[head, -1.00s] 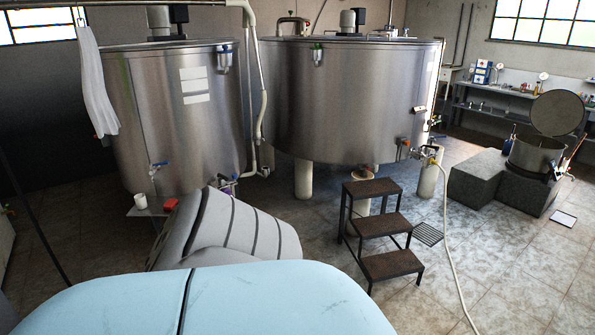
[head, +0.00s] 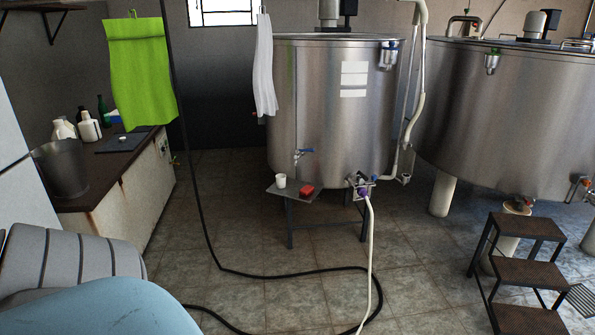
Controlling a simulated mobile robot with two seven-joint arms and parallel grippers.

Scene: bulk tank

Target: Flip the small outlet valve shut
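A small valve with a blue lever handle (head: 303,151) sticks out low on the front of the left steel tank (head: 330,120) in the head view. The lever looks roughly level, pointing right; whether the valve is open or shut is too small to tell. A second outlet fitting with a purple part and a hose (head: 363,189) sits lower right on the same tank. Neither of my grippers shows; only parts of my own body fill the lower left corner, well apart from the valve.
A small stand (head: 300,197) below the valve bears a white cup (head: 281,180) and a red object (head: 306,191). A dark hose (head: 220,262) and a pale hose (head: 370,250) lie across the floor. Metal steps (head: 525,270) stand right, a counter (head: 110,180) left. The middle floor is otherwise open.

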